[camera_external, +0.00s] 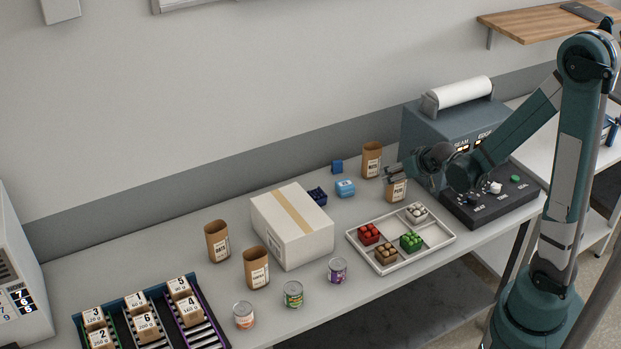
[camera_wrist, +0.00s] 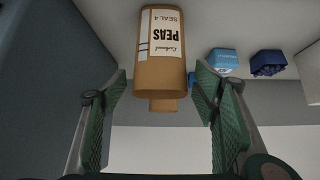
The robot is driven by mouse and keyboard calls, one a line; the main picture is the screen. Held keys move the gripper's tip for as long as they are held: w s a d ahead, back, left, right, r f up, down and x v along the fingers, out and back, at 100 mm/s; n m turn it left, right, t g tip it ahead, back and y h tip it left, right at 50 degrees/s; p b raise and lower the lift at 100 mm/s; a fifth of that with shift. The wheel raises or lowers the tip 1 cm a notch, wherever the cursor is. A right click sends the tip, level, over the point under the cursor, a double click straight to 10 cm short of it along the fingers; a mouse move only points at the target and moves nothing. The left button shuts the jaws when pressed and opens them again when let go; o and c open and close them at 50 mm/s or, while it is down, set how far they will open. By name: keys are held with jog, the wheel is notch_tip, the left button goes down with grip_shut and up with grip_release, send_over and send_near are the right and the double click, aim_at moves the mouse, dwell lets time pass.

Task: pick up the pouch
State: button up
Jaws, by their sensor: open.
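Several brown kraft pouches with white labels stand upright on the table. The PEAS pouch (camera_external: 396,192) is at the right, partly covered by my gripper (camera_external: 392,174) in the external view. In the wrist view the PEAS pouch (camera_wrist: 161,68) appears upside down, centred between and ahead of the fingertips. My gripper (camera_wrist: 161,84) is open and empty, with a gap on each side of the pouch. Whether the fingertips overlap its depth is unclear. The NUTS pouch (camera_external: 371,160) stands behind it; a brown piece (camera_wrist: 163,105) shows beyond it in the wrist view.
The sealing machine (camera_external: 421,130) stands close on the right.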

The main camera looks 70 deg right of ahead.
jog(key=shift+w+d+f, duration=0.15)
jog(key=shift+d+f, duration=0.05)
jog(key=shift+f, duration=0.1)
dwell(0.4)
jog(key=c, duration=1)
